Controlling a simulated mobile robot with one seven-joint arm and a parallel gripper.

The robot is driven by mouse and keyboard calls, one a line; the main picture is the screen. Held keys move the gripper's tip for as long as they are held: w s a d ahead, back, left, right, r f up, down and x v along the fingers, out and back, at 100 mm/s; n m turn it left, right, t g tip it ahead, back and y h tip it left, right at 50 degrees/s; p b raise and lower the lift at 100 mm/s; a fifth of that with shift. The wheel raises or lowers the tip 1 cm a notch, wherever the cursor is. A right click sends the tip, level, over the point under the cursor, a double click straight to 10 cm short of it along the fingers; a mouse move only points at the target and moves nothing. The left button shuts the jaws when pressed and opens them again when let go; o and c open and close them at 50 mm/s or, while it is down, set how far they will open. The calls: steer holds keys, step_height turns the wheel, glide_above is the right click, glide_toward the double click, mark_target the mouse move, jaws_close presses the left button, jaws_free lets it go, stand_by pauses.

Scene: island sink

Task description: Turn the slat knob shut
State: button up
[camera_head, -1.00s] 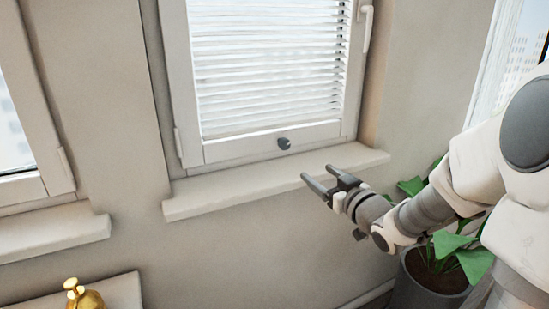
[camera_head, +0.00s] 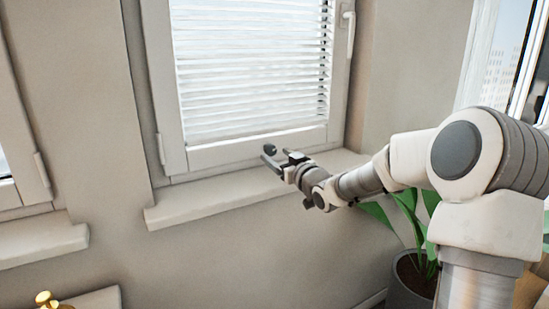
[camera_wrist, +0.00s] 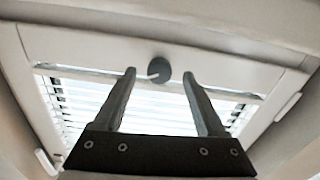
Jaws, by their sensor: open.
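The slat knob (camera_head: 270,149) is a small dark round knob on the bottom rail of the window frame, below the white slats (camera_head: 250,75). In the wrist view the knob (camera_wrist: 159,70), with a pale pointer mark on its left side, shows between the two fingertips. My gripper (camera_head: 272,158) is open and empty, just in front of the knob over the sill. In the wrist view my gripper (camera_wrist: 160,74) has its fingers on either side of the knob, with gaps to both. I cannot tell whether the fingertips reach it in depth.
The window sill (camera_head: 190,205) juts out below the window. A window handle (camera_head: 349,33) is on the right side of the frame. A potted plant (camera_head: 408,235) stands below my arm at right. A golden object (camera_head: 45,299) is at bottom left.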

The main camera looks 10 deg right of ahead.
steer(key=shift+x, duration=1.1)
jaws_close()
